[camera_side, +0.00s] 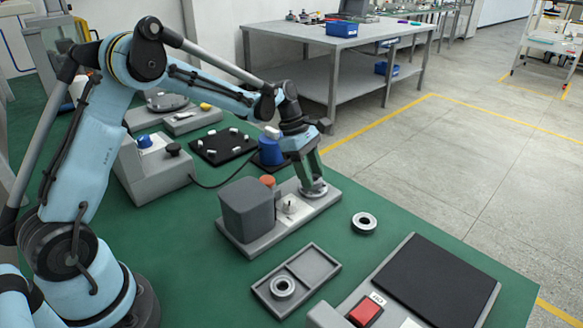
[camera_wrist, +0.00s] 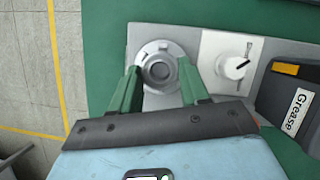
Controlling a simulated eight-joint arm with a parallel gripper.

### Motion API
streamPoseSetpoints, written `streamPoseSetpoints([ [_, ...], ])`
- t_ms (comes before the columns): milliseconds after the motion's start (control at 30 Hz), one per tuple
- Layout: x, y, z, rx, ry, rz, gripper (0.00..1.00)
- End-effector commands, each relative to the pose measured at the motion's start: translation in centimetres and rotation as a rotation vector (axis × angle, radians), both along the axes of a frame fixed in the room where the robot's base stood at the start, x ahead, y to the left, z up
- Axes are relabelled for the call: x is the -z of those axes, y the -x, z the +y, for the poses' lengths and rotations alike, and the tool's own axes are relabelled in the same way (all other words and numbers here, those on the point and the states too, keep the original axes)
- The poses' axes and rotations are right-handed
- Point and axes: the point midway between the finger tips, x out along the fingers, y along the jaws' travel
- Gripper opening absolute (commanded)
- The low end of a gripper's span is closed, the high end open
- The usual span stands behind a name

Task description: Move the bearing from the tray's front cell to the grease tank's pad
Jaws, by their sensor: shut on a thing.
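My gripper (camera_side: 313,182) points down over the round pad at the right end of the grease tank's base (camera_side: 327,200). Its green fingers (camera_wrist: 160,80) are shut on a round grey metal bearing (camera_wrist: 160,68) with a dark centre. The bearing is at the pad; whether it rests fully on it is hard to tell. The pad's metal rim (camera_wrist: 150,50) shows around it in the wrist view. The two-cell grey tray (camera_side: 262,289) lies on the green table. Its nearer-left cell holds a ring-shaped bearing (camera_side: 282,287); its other cell (camera_side: 313,264) is empty.
The dark grease tank (camera_side: 247,208) and a white dial plate (camera_wrist: 228,62) stand beside the pad. Another ring (camera_side: 364,223) lies loose on the table to the right. A box with a red button (camera_side: 364,312) and a black mat (camera_side: 437,280) is at front right.

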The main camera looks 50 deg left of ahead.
Motion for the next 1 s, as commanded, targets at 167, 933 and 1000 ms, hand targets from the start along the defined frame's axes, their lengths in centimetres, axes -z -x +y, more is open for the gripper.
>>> streamPoseSetpoints([
  [167,0.20,-0.01,-0.01,0.000,0.000,0.000,0.15],
  [933,0.91,-0.03,0.01,0.000,-0.004,0.000,0.67],
  [1000,0.94,-0.08,0.01,0.000,-0.006,-0.002,0.75],
])
